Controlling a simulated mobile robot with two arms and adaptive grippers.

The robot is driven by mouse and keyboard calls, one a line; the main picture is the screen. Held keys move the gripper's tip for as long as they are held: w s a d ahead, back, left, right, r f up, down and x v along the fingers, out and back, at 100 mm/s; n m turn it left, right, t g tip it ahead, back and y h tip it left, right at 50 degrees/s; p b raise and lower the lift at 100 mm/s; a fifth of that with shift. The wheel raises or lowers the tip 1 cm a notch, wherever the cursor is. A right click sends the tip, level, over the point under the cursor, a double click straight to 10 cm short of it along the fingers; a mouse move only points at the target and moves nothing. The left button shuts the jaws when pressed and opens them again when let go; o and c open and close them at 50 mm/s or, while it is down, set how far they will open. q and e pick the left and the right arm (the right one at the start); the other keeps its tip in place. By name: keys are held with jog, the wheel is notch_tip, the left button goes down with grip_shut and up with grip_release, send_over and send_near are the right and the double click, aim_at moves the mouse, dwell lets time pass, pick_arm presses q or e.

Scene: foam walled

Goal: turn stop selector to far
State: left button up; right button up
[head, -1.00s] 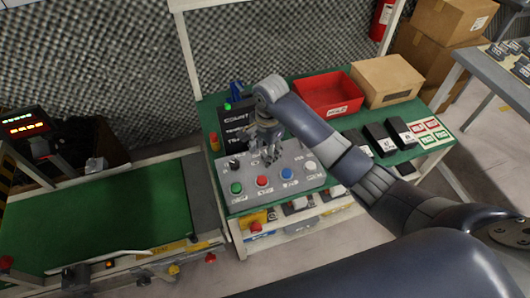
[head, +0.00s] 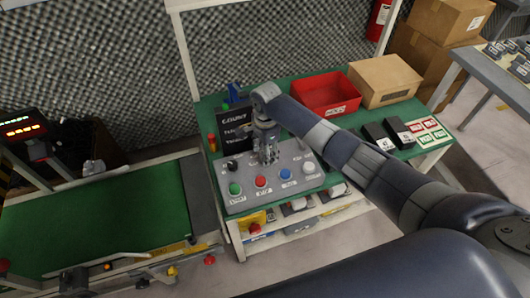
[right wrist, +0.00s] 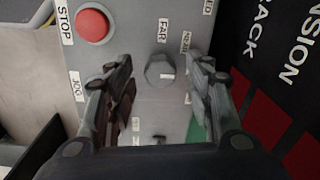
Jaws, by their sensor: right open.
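The grey control panel (head: 240,203) stands on the green bench. In the right wrist view, the round grey selector knob (right wrist: 160,69) sits on the panel beside the FAR label (right wrist: 163,31) and the NEAR label (right wrist: 186,42). A small pale mark shows on the knob; I cannot tell surely which way it points. My right gripper (head: 268,160) is over the panel, pointing down. In the wrist view its open fingers (right wrist: 160,74) stand either side of the knob with gaps. In the head view the gripper hides the knob. My left gripper is not in view.
A red button (right wrist: 92,25) marked STOP is near the left finger. Green, red, blue and white buttons line the panel front. A black sign (head: 236,127) stands behind the panel. A red bin (head: 325,94) and cardboard box (head: 386,80) are at the back right.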

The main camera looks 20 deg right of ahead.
jog(key=shift+f, duration=0.45)
jog(key=shift+c, duration=0.6)
jog(key=c, duration=1)
jog(key=shift+o, duration=0.2)
